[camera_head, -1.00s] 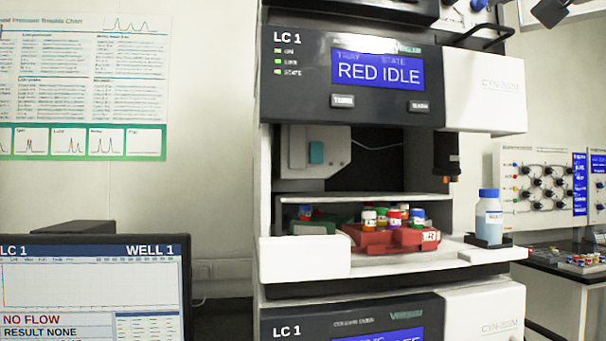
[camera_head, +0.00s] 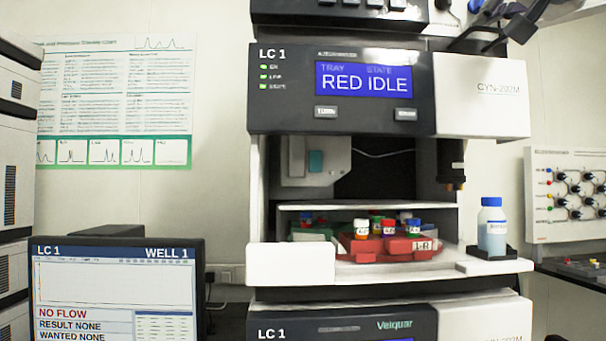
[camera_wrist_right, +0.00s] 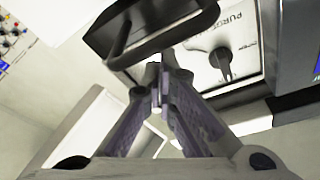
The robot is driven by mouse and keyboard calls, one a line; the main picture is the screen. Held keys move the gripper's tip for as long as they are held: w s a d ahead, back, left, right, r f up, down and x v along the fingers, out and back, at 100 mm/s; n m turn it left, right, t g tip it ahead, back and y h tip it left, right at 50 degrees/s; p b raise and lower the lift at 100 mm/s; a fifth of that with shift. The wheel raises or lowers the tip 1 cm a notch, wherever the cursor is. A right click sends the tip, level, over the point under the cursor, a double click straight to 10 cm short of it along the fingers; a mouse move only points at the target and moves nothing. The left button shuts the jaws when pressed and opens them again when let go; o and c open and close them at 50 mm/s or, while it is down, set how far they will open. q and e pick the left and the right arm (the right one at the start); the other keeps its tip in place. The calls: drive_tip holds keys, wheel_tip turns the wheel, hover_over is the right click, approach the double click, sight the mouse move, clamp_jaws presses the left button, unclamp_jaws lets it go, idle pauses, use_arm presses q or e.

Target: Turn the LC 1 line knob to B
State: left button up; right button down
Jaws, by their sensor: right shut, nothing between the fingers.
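My right gripper (camera_head: 500,24) is at the top right of the head view, in front of the upper right part of the LC 1 stack. In the right wrist view its fingers (camera_wrist_right: 158,88) are closed together and hold nothing. Beyond them is a white panel with a dark pointer knob (camera_wrist_right: 222,62) and lettering that starts "PURG". The gripper appears apart from this knob. A small dark knob (camera_head: 446,5) shows at the top edge of the head view. I cannot read a line label or a B mark. My left gripper is not in view.
A dark bar handle (camera_wrist_right: 150,38) crosses the wrist view close to the fingers. Below is the LC 1 autosampler (camera_head: 480,90) with a red vial tray (camera_head: 380,248) and a blue-capped bottle (camera_head: 492,230). A monitor (camera_head: 118,250) stands left, a knob panel (camera_head: 545,215) right.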

drive_tip(key=shift+w, duration=0.15)
drive_tip(key=shift+r, duration=0.1)
idle(0.3)
drive_tip(key=shift+a, duration=0.25)
drive_tip(key=shift+a+r, duration=0.15)
drive_tip(key=shift+a, duration=0.3)
drive_tip(key=shift+a+r, duration=0.4)
idle(0.4)
drive_tip(key=shift+f, duration=0.1)
